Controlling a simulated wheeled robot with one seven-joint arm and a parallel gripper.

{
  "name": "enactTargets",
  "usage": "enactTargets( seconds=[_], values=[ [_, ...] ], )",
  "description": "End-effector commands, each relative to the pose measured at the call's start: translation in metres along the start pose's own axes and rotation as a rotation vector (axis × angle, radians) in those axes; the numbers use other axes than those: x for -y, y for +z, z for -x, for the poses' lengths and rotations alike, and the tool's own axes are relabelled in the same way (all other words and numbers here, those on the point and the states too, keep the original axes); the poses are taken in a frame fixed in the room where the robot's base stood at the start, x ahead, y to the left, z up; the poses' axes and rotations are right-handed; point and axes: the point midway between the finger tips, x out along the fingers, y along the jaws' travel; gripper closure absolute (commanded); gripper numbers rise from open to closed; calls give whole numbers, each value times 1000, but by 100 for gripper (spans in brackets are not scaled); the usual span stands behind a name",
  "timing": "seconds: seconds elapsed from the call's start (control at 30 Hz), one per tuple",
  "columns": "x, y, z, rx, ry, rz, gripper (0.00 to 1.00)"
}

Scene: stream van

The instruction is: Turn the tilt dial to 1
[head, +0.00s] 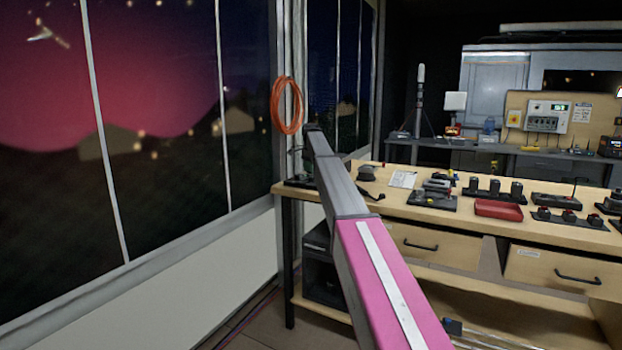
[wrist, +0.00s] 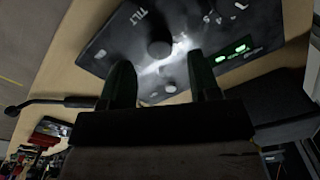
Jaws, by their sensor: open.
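In the wrist view a dark control panel (wrist: 110,50) carries the white word TILT and a round dark tilt dial (wrist: 159,50). My gripper (wrist: 161,76) is open, with one finger on each side below the dial in the picture. The dial shows between and beyond the fingertips; I cannot tell whether they touch it. In the head view my arm hides most of the panel's area at the workbench's left end.
An orange cable coil (head: 287,105) hangs by the window at left. A dark gooseneck piece (wrist: 60,101) lies left of the panel in the wrist view.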

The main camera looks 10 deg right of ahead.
Motion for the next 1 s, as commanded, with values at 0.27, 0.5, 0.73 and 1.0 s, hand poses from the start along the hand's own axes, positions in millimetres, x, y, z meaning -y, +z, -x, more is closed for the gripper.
enactTargets(
  seconds=[0.27,0.5,0.73,1.0],
  values=[
    [0,0,-37,0,0,0,44],
    [0,0,-40,0,-1,0,44],
    [0,0,-39,0,-1,0,93],
    [0,0,-39,0,-1,15,93]
  ],
)
